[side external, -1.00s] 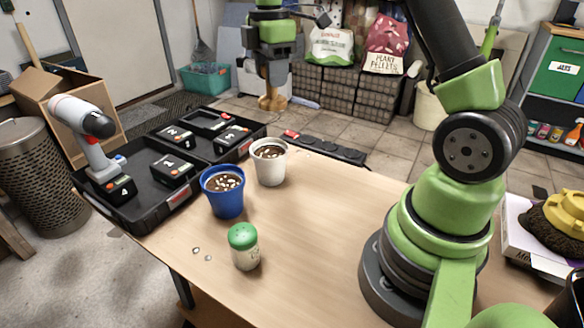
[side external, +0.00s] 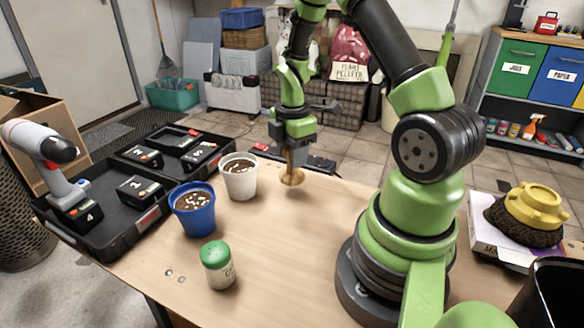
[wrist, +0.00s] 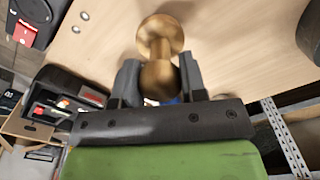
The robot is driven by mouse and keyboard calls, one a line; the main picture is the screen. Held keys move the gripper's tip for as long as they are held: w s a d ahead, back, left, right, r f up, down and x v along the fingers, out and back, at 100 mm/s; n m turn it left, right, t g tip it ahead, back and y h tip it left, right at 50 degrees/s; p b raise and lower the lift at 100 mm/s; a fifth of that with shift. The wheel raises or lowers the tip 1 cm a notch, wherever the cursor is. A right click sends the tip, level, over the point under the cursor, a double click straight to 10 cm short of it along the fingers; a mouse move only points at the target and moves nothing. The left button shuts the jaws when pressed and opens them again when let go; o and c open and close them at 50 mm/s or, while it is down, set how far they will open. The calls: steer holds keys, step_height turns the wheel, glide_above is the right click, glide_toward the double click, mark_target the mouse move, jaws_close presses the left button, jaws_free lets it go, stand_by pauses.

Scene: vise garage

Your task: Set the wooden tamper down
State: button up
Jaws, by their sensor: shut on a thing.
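The wooden tamper (side external: 291,176) is a turned brown piece with a round, flared lower end. My gripper (side external: 292,148) is shut on its upper part and holds it upright, beside the white pot and to its right. Its foot is low at the far part of the wooden table (side external: 300,235); I cannot tell whether it touches the top. In the wrist view, the tamper (wrist: 160,38) sits between the dark fingers of my gripper (wrist: 158,75), its round knob nearest the camera and its wide disc beyond.
A white pot (side external: 239,182) and a blue pot (side external: 194,216), both with soil, stand left of the tamper. A green-capped shaker (side external: 218,270) is nearer the front. A black tray (side external: 105,235) with batteries and a drill (side external: 50,165) lies at the left. The table's middle is clear.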

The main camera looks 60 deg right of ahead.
mark_target(292, 174)
steer(key=shift+f, duration=1.75)
steer(key=shift+f, duration=0.1)
steer(key=o, duration=0.8)
